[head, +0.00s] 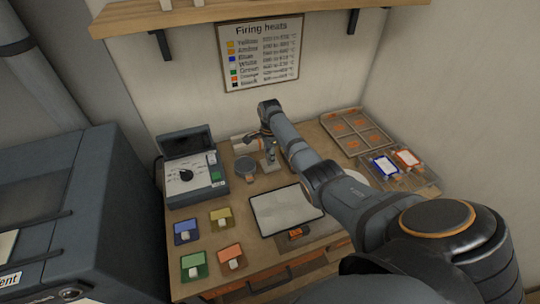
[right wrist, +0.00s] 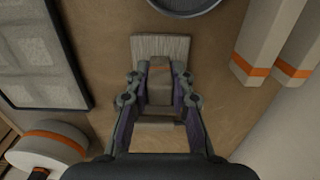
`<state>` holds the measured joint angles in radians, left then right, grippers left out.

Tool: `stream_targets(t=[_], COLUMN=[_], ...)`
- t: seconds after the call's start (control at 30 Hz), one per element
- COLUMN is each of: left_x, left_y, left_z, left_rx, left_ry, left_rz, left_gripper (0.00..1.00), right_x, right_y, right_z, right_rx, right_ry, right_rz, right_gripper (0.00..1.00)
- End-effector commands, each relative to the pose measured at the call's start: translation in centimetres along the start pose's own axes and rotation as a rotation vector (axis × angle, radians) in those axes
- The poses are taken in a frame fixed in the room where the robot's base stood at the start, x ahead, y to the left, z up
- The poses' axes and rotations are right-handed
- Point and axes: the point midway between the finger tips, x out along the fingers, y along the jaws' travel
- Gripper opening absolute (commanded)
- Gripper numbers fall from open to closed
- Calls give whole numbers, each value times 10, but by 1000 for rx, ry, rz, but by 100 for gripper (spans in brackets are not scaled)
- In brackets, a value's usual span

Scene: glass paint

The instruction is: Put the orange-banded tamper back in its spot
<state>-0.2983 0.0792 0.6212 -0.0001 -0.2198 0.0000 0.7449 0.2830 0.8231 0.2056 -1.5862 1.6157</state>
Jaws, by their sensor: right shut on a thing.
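The thing in my right gripper (right wrist: 160,100) is a brownish-grey upright block (right wrist: 160,90) with a dull orange-brown band near its top; it looks like the tamper. The purple-lined fingers are shut on its sides. A pale wooden flat piece (right wrist: 160,45) shows above and below it in the right wrist view; I cannot tell whether it is the tamper's base or a separate piece. In the head view my right gripper (head: 268,150) points down over the back of the bench, and the held thing is small there. Contact with the bench is unclear. My left gripper is out of view.
A dark-framed pale panel (head: 283,210) lies in front. Two orange-banded pale bars (right wrist: 262,45) lie close by. A compartmented tray (head: 357,131) is at the back right.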

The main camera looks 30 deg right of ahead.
Motion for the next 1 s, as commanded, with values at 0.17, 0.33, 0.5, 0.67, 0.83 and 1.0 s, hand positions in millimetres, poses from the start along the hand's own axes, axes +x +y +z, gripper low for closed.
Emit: stream_targets(t=[0.17,0.33,0.5,0.67,0.83,1.0], left_x=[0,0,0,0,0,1], left_y=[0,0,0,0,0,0], left_z=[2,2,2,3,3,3], left_rx=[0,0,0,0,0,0], left_ry=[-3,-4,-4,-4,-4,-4], left_rz=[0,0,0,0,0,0], left_gripper=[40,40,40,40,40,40], right_x=[0,0,1,2,4,6], right_y=[0,0,0,0,0,0], right_z=[0,0,0,0,0,0], right_rx=[0,0,0,0,0,0], right_ry=[0,0,0,0,0,0], right_rz=[-1,-1,-1,-1,-1,-1], right_gripper=[0,0,0,0,0,0])
